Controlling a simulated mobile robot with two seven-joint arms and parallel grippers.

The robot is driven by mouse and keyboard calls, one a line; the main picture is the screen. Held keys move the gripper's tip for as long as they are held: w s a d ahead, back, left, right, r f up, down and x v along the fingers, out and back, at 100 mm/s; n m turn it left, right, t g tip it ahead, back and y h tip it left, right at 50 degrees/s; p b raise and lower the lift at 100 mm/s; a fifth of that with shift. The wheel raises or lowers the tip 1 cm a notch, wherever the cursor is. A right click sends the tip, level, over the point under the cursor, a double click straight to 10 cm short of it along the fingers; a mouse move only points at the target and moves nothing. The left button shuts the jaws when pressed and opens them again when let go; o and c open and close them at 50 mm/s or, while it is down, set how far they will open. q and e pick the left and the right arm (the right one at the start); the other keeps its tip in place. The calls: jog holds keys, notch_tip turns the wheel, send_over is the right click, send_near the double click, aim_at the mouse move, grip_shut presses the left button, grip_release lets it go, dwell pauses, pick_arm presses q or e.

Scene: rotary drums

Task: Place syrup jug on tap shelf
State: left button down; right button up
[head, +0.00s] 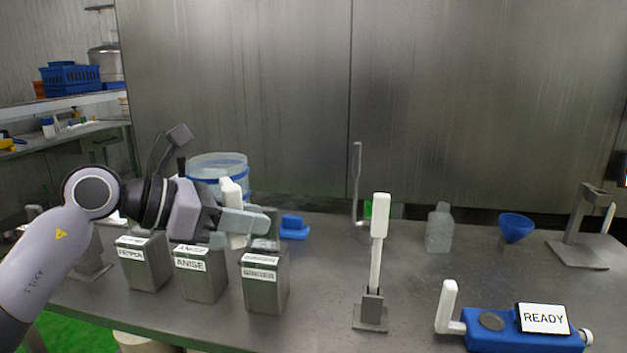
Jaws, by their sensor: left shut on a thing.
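My left gripper (248,221) reaches in from the left above the labelled metal tins, its jaws shut on a small white thing (231,190). The jaws hide much of this thing, and I cannot tell what it belongs to. A clear, ridged jug-like bottle (439,231), possibly the syrup jug, stands upright on the steel table right of centre, well apart from my gripper. I cannot make out for certain which thing is the tap shelf. A grey metal stand (577,238) with an upright post is at the far right. My right gripper is not in view.
Tins marked PEPPER (143,268), ANISE (200,275) and a third (265,285) line the front left. A clear blue-banded drum (218,162) is behind my gripper. A white lever (379,230), blue funnel (515,227) and blue READY device (510,330) stand rightward.

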pick_arm(q)
jog(key=s+a+f+n+t, duration=0.1)
jog(key=s+a+f, duration=0.5)
jog(key=f, duration=0.2)
jog(key=s+a+f+t+y+p, duration=0.1)
jog(key=s+a+f, duration=0.4)
jog(key=f, duration=0.4)
jog(key=shift+s+a+n, duration=0.4)
jog(key=shift+r+n+t+y, duration=0.1)
jog(key=shift+n+t+y, duration=1.95)
jog(key=shift+n, duration=0.55)
jog(key=shift+y, duration=0.25)
